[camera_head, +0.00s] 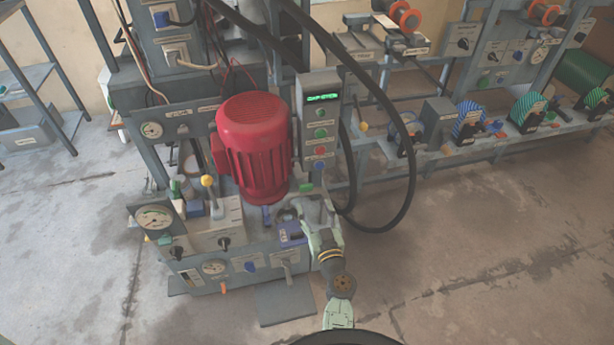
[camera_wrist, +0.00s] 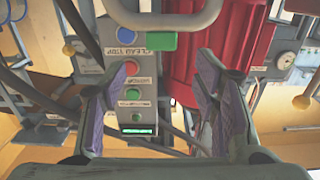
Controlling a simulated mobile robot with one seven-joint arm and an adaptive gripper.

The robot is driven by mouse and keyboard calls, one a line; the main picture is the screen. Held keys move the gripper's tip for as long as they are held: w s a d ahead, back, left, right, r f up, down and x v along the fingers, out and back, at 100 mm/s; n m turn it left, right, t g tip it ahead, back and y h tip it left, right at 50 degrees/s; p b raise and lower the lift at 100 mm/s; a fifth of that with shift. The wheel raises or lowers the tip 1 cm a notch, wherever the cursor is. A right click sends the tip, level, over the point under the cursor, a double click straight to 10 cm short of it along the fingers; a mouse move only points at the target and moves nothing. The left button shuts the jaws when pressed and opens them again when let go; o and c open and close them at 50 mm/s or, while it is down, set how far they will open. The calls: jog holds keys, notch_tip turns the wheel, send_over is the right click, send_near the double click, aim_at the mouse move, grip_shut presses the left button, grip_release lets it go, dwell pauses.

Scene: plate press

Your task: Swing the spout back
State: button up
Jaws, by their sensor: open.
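My gripper (camera_head: 318,207) is at the front of the press, just below the grey control box (camera_head: 319,118). In the wrist view my gripper (camera_wrist: 148,68) is open, its two fingers wide apart with nothing between the tips. A bent grey tube (camera_wrist: 165,18) crosses the top of the wrist view, just beyond the fingertips and apart from them. It may be the spout, but I cannot tell for sure. The control box with its buttons and green display also shows upside down in the wrist view (camera_wrist: 118,75). My gripper hides part of the press front in the head view.
A large red motor (camera_head: 253,145) stands left of the control box. A thick black hose (camera_head: 408,130) loops down on the right. A yellow-knobbed lever (camera_head: 208,182) and a gauge (camera_head: 154,217) are on the left. The floor at the front right is clear.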

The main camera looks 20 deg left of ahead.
aim_at(307, 187)
jog(key=p+x, duration=0.2)
jog(key=x, duration=0.7)
jog(key=shift+w+a+r, duration=0.1)
jog(key=shift+w+a, duration=0.1)
jog(key=shift+a, duration=0.05)
grip_shut()
dwell(0.4)
